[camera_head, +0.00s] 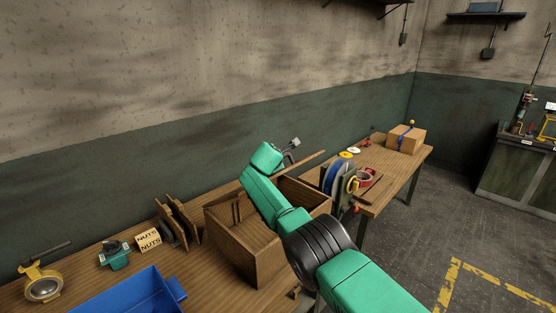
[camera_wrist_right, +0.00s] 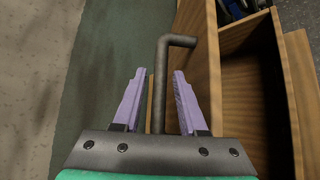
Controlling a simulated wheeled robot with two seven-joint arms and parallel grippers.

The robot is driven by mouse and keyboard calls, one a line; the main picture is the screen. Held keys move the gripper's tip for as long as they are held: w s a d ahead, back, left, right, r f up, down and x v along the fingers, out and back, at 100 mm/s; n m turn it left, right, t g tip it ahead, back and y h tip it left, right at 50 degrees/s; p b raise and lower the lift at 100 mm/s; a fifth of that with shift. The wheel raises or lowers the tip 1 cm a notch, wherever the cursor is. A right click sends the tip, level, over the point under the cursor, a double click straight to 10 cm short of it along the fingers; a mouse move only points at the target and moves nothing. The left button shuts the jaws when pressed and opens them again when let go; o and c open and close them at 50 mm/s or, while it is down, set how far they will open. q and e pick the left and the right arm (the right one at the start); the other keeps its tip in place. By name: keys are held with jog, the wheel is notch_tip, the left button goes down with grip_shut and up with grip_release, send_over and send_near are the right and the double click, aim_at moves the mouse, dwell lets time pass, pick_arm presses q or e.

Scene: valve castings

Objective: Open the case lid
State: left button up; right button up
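The wooden case (camera_head: 250,245) stands on the workbench with its top open, and part of its dark inside shows. A wooden board (camera_head: 302,166), seemingly the raised lid, stands along its far side; in the right wrist view a board (camera_wrist_right: 199,75) runs beside the right finger. My right gripper (camera_head: 292,146) is above the case near that board. In the right wrist view its purple fingers (camera_wrist_right: 160,85) are apart, with a dark bent rod (camera_wrist_right: 158,90) between them. A gap shows beside the rod; I cannot tell what it is fixed to. My left gripper is out of view.
A blue bin (camera_head: 125,295), a nuts box (camera_head: 148,238), a green casting (camera_head: 114,256) and a yellow-ringed valve (camera_head: 43,287) lie left of the case. A blue-and-red reel (camera_head: 338,178) stands to its right. A cardboard box (camera_head: 405,139) sits at the bench's far end.

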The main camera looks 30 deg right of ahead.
jog(key=shift+w+f, duration=0.15)
jog(key=shift+a, duration=0.1)
jog(key=shift+b+v, duration=0.5)
jog(key=shift+v, duration=0.3)
jog(key=shift+s+a+b, duration=0.3)
jog(key=shift+s, duration=0.2)
jog(key=b+v, duration=0.4)
jog(key=v, duration=0.8)
jog(key=shift+w+d+r, duration=0.15)
jog(key=shift+r, duration=0.1)
